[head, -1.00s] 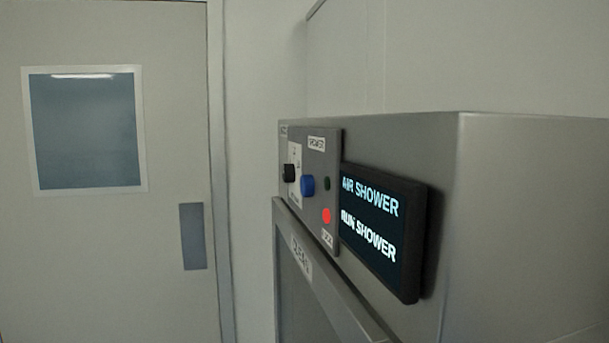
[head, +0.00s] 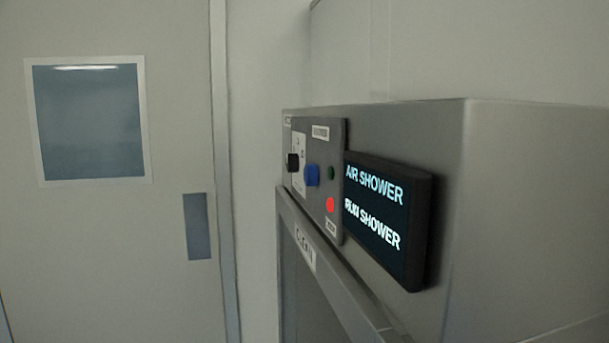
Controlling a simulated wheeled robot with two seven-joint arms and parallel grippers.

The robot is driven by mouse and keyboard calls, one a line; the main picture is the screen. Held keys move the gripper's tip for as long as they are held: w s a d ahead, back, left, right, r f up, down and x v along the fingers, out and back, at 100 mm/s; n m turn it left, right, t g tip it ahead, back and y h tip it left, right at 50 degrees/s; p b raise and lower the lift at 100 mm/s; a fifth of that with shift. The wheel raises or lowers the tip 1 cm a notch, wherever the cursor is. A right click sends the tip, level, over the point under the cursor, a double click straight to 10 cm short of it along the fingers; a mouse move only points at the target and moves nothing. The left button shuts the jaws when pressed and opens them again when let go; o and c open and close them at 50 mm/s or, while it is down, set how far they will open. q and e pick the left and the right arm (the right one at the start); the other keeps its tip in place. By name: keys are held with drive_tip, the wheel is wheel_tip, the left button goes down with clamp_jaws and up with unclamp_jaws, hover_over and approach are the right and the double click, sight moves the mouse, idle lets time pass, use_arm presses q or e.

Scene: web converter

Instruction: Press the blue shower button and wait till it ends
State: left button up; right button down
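The blue shower button (head: 312,176) sticks out of a dark control panel (head: 338,144) on the side of a grey metal cabinet, right of centre in the head view. A black knob (head: 293,163) is left of it. A red lit indicator (head: 330,205) and a dark green one (head: 331,173) are to its right. A display (head: 386,222) beside the panel reads "AIR SHOWER" and "RUN SHOWER". Neither of my grippers is in view.
The grey cabinet (head: 455,135) fills the right side, with a framed door labelled "CLEAN" (head: 305,247) below the panel. A closed grey door (head: 100,250) with a window (head: 90,120) and a dark plate (head: 197,226) stands on the left.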

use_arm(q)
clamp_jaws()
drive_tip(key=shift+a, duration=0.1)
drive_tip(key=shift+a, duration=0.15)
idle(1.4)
